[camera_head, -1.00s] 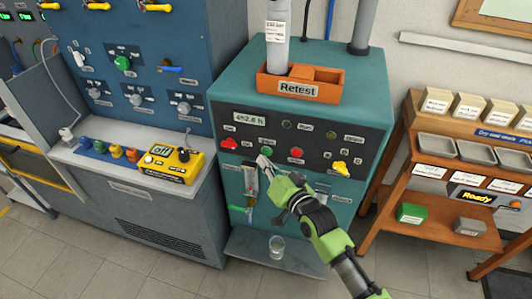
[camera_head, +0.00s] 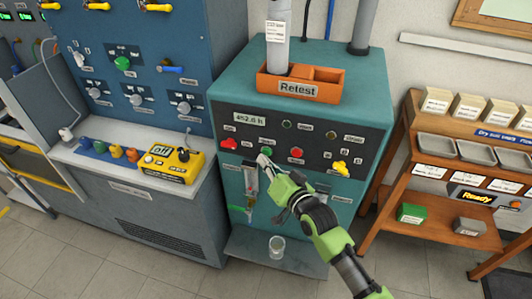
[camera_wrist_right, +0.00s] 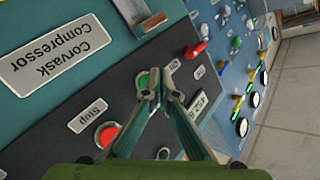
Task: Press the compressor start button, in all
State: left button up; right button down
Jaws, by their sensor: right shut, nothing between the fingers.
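The compressor (camera_head: 225,100) is a teal cabinet with a dark control panel. Its green button (camera_head: 266,151) sits between a red knob (camera_head: 229,143) on the left and the red stop button (camera_head: 296,153) on the right. My right gripper (camera_head: 262,159) is shut and empty, its fingertips just in front of the green button. In the right wrist view the fingertips (camera_wrist_right: 159,82) are beside the green button (camera_wrist_right: 143,80) and partly cover it. I cannot tell whether they touch it. The stop button (camera_wrist_right: 106,135) also shows there, next to its label. My left gripper is out of view.
An orange Retest bin (camera_head: 298,88) stands on the compressor. A yellow handle (camera_head: 341,168) is at the panel's right. A glass jar (camera_head: 277,247) stands on the low shelf below. A blue bench with a yellow meter (camera_head: 172,165) is left; a wooden rack (camera_head: 395,190) is right.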

jog(key=shift+w+d, duration=0.1)
jog(key=shift+w, duration=0.15)
jog(key=shift+w+d, duration=0.15)
jog(key=shift+w, duration=0.3)
dwell(0.6)
jog(key=shift+r, duration=0.1)
jog(key=shift+s+a+p, duration=0.25)
jog(key=shift+s+p, duration=0.25)
jog(key=shift+s, duration=0.35)
